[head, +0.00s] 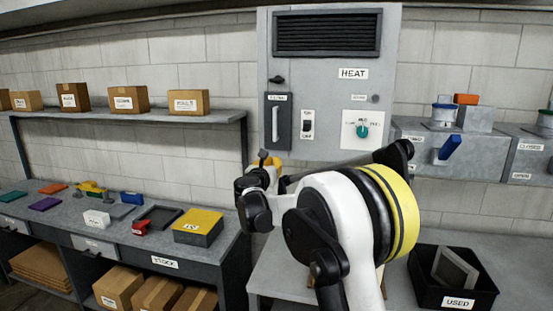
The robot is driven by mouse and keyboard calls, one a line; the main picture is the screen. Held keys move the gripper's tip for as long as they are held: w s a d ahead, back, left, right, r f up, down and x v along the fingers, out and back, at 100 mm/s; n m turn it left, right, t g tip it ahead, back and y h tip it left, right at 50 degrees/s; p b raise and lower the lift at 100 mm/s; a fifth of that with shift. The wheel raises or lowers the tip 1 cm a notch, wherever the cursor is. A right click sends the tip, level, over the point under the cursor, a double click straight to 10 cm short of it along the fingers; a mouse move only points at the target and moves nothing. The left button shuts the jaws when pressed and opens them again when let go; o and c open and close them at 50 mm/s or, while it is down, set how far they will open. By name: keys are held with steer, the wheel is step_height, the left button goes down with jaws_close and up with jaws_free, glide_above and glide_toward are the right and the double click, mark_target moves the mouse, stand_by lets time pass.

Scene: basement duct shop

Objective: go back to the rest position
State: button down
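My arm rises from the bottom of the head view in front of the grey heat cabinet (420,60). Its large white, black and yellow joint covers part of the bench behind. The small far end of my arm, where my gripper (264,160) seems to be, points toward the wall left of the cabinet's lower part. A small orange-yellow patch shows beside it; I cannot tell whether it is part of my arm or a separate thing. The fingers are too small and overlapped to show whether they are open or shut.
The left stock bench (140,240) holds a yellow-topped box (198,226), a black tray (157,218) and small coloured pieces. Cartons line the shelf (215,116) above. A black USED bin (480,293) stands right of my arm. A blue handle (448,147) sticks out at right.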

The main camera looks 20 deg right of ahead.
steer(key=s+a+f+m+g+y+b, duration=0.15)
steer(key=s+f+m+b, duration=0.45)
steer(key=s, duration=0.7)
steer(key=s+a+f+m+g+y+b, duration=0.1)
steer(key=s+f+m+g+y+b, duration=0.2)
steer(key=s+f+m, duration=0.7)
steer(key=s+a+f+m+g+y+b, duration=0.1)
steer(key=s+a+f+m+y+b, duration=0.1)
steer(key=s+f, duration=0.4)
steer(key=s+a+f+m+g+y+b, duration=0.1)
steer(key=s+a+f+m+b, duration=0.3)
steer(key=s, duration=0.8)
steer(key=s+a+f+m+g+y+b, duration=0.1)
steer(key=s+a+f+m+y+b, duration=0.2)
steer(key=s+a+f+m, duration=0.3)
step_height(320, 180, down, 3)
steer(key=s+a+b, duration=0.1)
steer(key=s, duration=0.1)
steer(key=shift+s+m, duration=0.4)
steer(key=shift+d+f, duration=0.1)
steer(key=shift+f, duration=0.05)
